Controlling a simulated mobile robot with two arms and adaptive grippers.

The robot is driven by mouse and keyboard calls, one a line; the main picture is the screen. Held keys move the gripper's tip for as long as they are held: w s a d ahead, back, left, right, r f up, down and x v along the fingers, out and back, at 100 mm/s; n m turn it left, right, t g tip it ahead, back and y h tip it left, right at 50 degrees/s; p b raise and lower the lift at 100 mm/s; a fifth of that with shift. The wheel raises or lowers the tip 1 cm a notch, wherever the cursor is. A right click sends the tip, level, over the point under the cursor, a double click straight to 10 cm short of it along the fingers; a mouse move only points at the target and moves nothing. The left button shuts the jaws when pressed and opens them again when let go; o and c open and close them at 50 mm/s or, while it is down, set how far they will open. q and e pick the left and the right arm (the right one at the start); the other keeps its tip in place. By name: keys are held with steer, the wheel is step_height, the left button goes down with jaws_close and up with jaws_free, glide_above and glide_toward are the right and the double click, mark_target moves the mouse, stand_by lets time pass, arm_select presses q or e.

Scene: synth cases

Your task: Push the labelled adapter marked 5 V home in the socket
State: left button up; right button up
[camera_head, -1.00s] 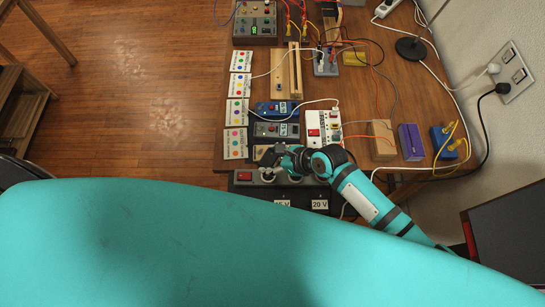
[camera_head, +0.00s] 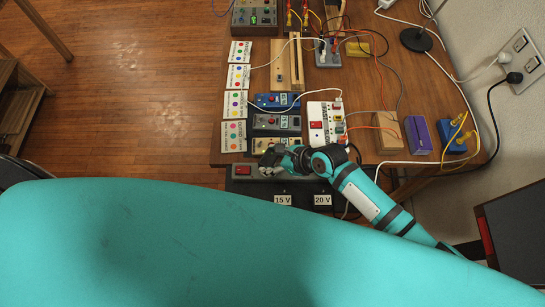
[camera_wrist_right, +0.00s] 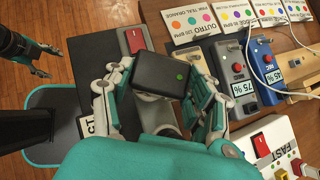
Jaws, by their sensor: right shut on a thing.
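My right gripper (camera_wrist_right: 160,95) is shut on a black adapter (camera_wrist_right: 170,73) with a green dot, over the grey socket strip. No 5 V marking shows on the adapter. In the head view my right gripper (camera_head: 270,160) is over the strip, and I cannot make out the adapter there. The socket strip (camera_head: 262,178) has a red switch (camera_wrist_right: 135,40) at its left end. The adapter hides the socket beneath it, so I cannot tell how deep it sits. My left gripper (camera_wrist_right: 42,60) appears open and empty at the left of the wrist view.
A black board below the strip carries labels 15 V (camera_head: 283,200) and 20 V (camera_head: 322,200). Blue (camera_head: 277,102) and grey (camera_head: 277,122) pedals, a white box (camera_head: 327,123) with a red switch and cue cards (camera_head: 233,136) crowd the table behind. Cables cross the right side.

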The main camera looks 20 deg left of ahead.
steer(key=shift+r, duration=0.1)
stand_by(0.4)
steer(key=shift+p, duration=0.5)
stand_by(0.4)
steer(key=shift+p, duration=0.4)
steer(key=shift+p, duration=0.4)
stand_by(0.3)
steer(key=shift+f+b, duration=0.75)
steer(key=shift+f, duration=0.5)
steer(key=o, duration=1.3)
steer(key=shift+d, duration=0.1)
